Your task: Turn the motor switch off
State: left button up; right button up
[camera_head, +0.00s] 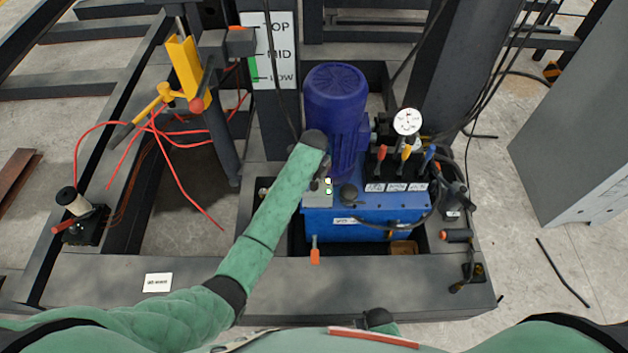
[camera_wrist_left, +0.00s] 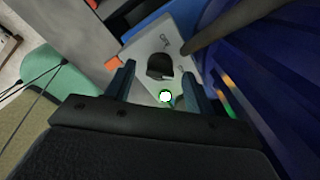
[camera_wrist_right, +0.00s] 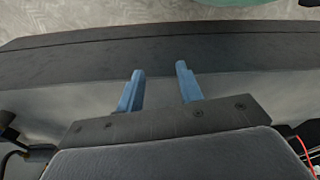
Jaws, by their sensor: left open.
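The motor switch (camera_wrist_left: 160,66) is a black knob on a light grey switch box (camera_wrist_left: 147,48) with small lettering, seen in the left wrist view. A bright white-green lamp (camera_wrist_left: 166,97) glows on the box below the knob. In the head view the box (camera_head: 318,199) sits beside the blue motor, partly covered by my left arm. My left gripper (camera_wrist_left: 159,74) is open, its fingers on either side of the knob in the picture; I cannot tell whether they touch it. My right gripper (camera_wrist_right: 160,72) is open and empty in the right wrist view, away from the switch.
The blue motor (camera_head: 335,95) stands above a blue tank (camera_head: 375,223). Right of it are a gauge (camera_head: 407,122) and red, yellow and blue levers (camera_head: 405,153). A dark frame beam (camera_head: 370,285) runs along the front. A grey cabinet (camera_head: 580,140) stands at right.

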pick_arm(q)
jog(key=shift+f, duration=0.7)
pick_arm(e)
jog(key=shift+s+d+f, duration=0.1)
jog(key=shift+f, duration=0.3)
pick_arm(q)
jog(key=c, duration=1)
pick_arm(e)
jog(key=shift+r, duration=0.1)
